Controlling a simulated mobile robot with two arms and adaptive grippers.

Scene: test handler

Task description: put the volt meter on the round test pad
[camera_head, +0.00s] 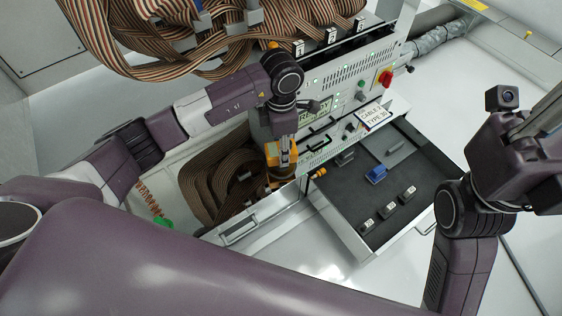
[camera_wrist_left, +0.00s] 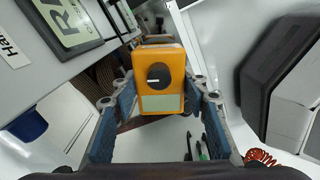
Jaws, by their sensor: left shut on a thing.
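The volt meter (camera_wrist_left: 176,57) is an orange box with a black round dial and a pale display, seen close up in the left wrist view. My left gripper (camera_wrist_left: 158,104) is shut on it, with a blue-grey finger on each side. In the head view the orange meter (camera_head: 272,153) shows partly behind my left gripper (camera_head: 284,163), in front of the grey test cabinet. My right gripper (camera_head: 543,112) is partly in view at the right edge, and its finger opening cannot be made out. I cannot make out the round test pad in either view.
The test cabinet (camera_head: 345,85) has a red knob and striped ribbon cables above. An open drawer (camera_head: 345,222) with a dark mat holds a blue block (camera_head: 376,174) and several dark blocks. Coiled ribbon cable (camera_head: 215,180) lies left of my left gripper. White floor is clear at right.

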